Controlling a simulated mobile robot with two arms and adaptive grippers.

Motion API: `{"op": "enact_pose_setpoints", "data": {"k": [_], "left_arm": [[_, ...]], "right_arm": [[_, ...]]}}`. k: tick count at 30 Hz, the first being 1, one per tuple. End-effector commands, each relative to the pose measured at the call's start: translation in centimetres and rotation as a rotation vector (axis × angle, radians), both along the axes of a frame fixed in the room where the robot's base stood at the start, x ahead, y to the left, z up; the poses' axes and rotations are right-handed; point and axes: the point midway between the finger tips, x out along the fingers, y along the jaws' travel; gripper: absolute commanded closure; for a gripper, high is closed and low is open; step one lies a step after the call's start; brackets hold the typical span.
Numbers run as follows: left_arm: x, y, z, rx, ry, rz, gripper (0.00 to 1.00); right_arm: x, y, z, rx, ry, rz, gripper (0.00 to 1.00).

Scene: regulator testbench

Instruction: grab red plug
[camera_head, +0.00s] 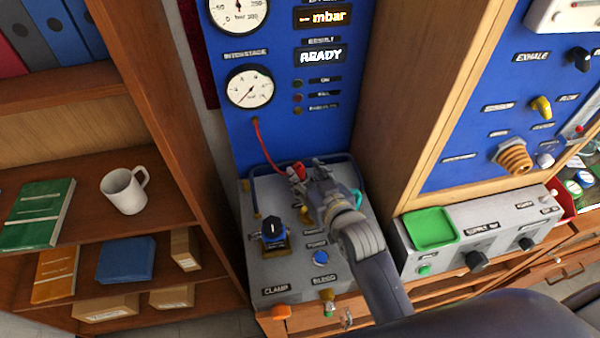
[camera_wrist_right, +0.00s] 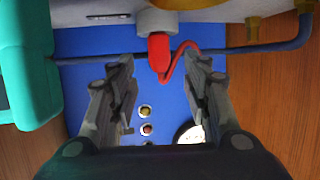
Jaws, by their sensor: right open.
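The red plug (camera_wrist_right: 159,57) shows in the right wrist view, between and just beyond my open right fingertips (camera_wrist_right: 161,70). It sits against a grey round fitting (camera_wrist_right: 165,20), and a red cord runs off it to the right. In the head view the red plug (camera_head: 298,171) shows beside the fingers of my right gripper (camera_head: 302,177), partly hidden by them. Its red cord (camera_head: 264,145) runs up to the blue panel under the lower gauge. I cannot tell whether a finger touches the plug. My left gripper is not in view.
A teal part (camera_wrist_right: 30,70) stands close on the left in the wrist view. The bench carries a black clamp knob (camera_head: 273,229) and a blue button (camera_head: 320,257). A wooden post (camera_head: 405,90) stands to the right.

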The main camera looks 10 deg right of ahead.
Motion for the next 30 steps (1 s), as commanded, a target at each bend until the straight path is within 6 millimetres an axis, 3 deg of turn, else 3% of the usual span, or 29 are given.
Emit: {"op": "enact_pose_setpoints", "data": {"k": [9, 20, 26, 30], "left_arm": [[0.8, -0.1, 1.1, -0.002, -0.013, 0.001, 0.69], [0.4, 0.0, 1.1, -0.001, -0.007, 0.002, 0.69], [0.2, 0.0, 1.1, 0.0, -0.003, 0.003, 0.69], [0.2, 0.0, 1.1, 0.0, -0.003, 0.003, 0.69]], "right_arm": [[3.6, 0.7, -1.2, 0.0, 0.001, 0.0, 0.56], [4.2, 0.8, -1.6, 0.0, 0.0, 0.0, 0.56], [4.2, 0.8, -1.5, 0.0, 0.0, 0.0, 0.99], [4.2, 0.8, -1.5, 0.0, -0.001, 0.0, 1.0]]}}
